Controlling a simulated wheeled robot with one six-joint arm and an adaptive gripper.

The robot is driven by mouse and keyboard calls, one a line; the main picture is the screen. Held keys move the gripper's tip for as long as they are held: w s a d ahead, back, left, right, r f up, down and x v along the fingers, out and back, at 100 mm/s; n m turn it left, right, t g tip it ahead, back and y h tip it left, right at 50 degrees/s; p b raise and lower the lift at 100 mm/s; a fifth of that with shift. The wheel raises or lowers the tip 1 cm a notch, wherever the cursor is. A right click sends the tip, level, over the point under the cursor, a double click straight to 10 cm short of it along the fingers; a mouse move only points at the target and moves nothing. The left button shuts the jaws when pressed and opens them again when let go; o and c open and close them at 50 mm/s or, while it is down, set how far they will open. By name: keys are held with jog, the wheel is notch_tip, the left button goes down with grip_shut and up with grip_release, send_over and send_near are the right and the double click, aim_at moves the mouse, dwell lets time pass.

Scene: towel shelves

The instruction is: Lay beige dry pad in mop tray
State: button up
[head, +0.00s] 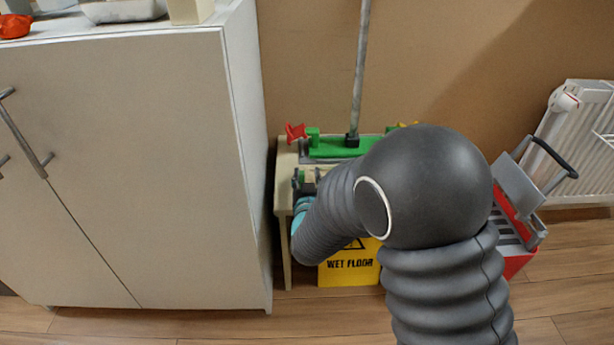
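My arm reaches over a small light-topped table (284,196) and hides much of it. My gripper (310,180) is at the table's left part, mostly behind my forearm; I cannot tell whether its fingers are open or hold anything. A green flat mop head (338,147) with a grey pole (361,60) stands along the back of the table, just beyond my gripper. No beige pad can be made out; the table's middle and right are hidden by my arm. I cannot tell a separate mop tray from the green part.
A tall white cabinet (140,170) stands close on the left. A yellow wet floor sign (349,269) is in front of the table. A red and grey bucket (520,225) is to the right, near a white radiator (580,135). A red clip (295,132) is at the table's back left.

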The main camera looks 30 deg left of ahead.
jog(key=shift+s, duration=0.1)
jog(key=v, duration=1.1)
jog(key=shift+s+d, duration=0.25)
jog(key=shift+s, duration=0.1)
jog(key=s+f+n+g+h, duration=0.1)
jog(key=s+f+g, duration=0.25)
jog(key=f, duration=0.25)
jog(key=s+f+g+h, duration=0.1)
jog(key=s+f+g, duration=0.2)
jog(key=f+g, duration=0.15)
jog(key=s+d+g+h+p, duration=0.1)
jog(key=s+d+g+h, duration=0.15)
jog(key=d, duration=0.25)
jog(key=s+d+r+m+h+p, duration=0.1)
jog(key=d+r+p, duration=0.4)
jog(key=d+r, duration=1.1)
jog(key=s+d+r+m+t+h+p, duration=0.1)
jog(key=d+r+m, duration=0.5)
jog(key=d+r, duration=1)
jog(key=s+d+h+p, duration=0.1)
jog(key=d+h+p, duration=0.1)
jog(key=d, duration=0.3)
jog(key=shift+s+d+p, duration=0.15)
jog(key=shift+s+p, duration=0.05)
jog(key=shift+p, duration=0.65)
